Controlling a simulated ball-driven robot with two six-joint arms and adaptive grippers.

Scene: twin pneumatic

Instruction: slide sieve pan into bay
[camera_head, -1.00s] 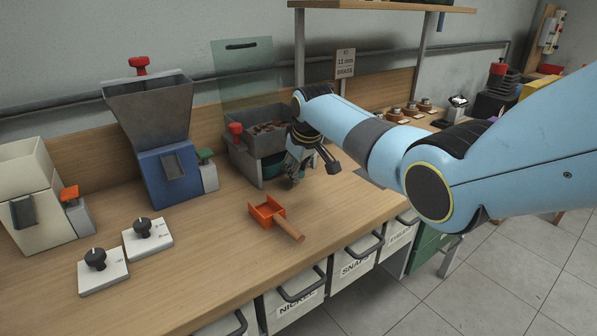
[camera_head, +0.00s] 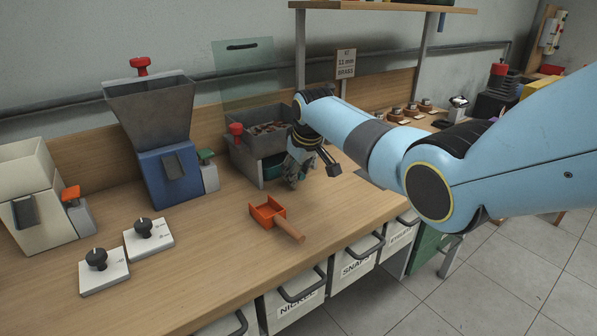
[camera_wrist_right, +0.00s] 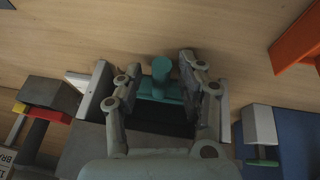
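The teal sieve pan (camera_head: 271,170) sits low in the front of the grey machine (camera_head: 243,160). In the right wrist view its upright knob and front edge (camera_wrist_right: 160,76) show at the mouth of the dark bay (camera_wrist_right: 165,125). My right gripper (camera_head: 293,180) is at the front of that machine. In the wrist view its two fingers (camera_wrist_right: 160,65) are spread on either side of the knob, with a gap on both sides. How deep the pan sits is partly hidden by the gripper. My left gripper is not in view.
An orange scoop (camera_head: 267,210) with a wooden handle lies on the bench in front. A blue hopper machine (camera_head: 168,178) stands to the left. Two white dial boxes (camera_head: 148,238) sit at the front left. Bare bench lies between scoop and dials.

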